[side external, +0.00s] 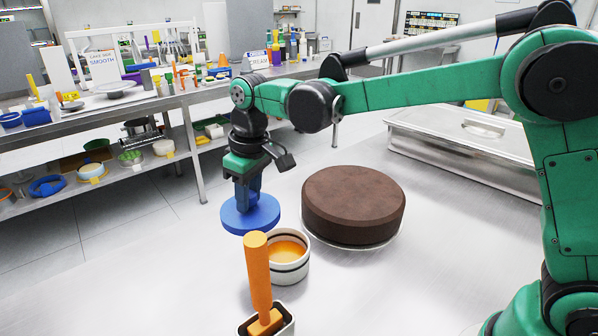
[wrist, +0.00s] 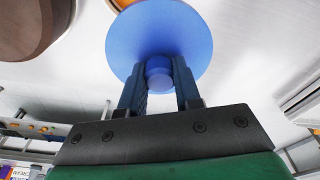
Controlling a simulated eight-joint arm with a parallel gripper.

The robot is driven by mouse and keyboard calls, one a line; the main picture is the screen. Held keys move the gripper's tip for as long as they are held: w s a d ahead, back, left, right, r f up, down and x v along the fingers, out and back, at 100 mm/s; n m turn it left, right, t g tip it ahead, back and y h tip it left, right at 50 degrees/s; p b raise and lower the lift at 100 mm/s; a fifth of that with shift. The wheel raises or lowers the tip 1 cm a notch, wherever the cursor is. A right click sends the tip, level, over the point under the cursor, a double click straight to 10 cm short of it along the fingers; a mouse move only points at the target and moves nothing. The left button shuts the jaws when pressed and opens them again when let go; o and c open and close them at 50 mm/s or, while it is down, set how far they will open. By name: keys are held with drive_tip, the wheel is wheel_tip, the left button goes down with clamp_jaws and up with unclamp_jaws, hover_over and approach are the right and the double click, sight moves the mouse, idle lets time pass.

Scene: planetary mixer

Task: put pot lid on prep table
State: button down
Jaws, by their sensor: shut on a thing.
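The pot lid is a blue disc with a round knob. It shows in the side external view (side external: 250,218) and in the wrist view (wrist: 160,32). My gripper (side external: 244,200) is shut on the lid's knob, with its two fingers on either side of it in the wrist view (wrist: 159,85). The lid hangs level below the fingers, just behind and left of a small white pot (side external: 289,262) with orange contents. The prep table's pale metal top (side external: 150,290) spreads below; I cannot tell how far the lid is above it.
A large brown round cake (side external: 353,205) stands right of the lid. An orange-handled tool (side external: 257,270) stands upright in a holder in front. A long metal lidded container (side external: 465,150) lies at the back right. The table's left front area is clear.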

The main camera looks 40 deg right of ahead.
drive_tip(key=w+a+f, duration=0.2)
drive_tip(key=w+a, duration=0.3)
drive_tip(key=a, duration=0.1)
drive_tip(key=f, duration=0.8)
drive_tip(key=shift+w+f, duration=0.15)
drive_tip(key=shift+w, duration=0.05)
drive_tip(key=shift+f, duration=0.1)
drive_tip(key=c, duration=0.6)
unclamp_jaws()
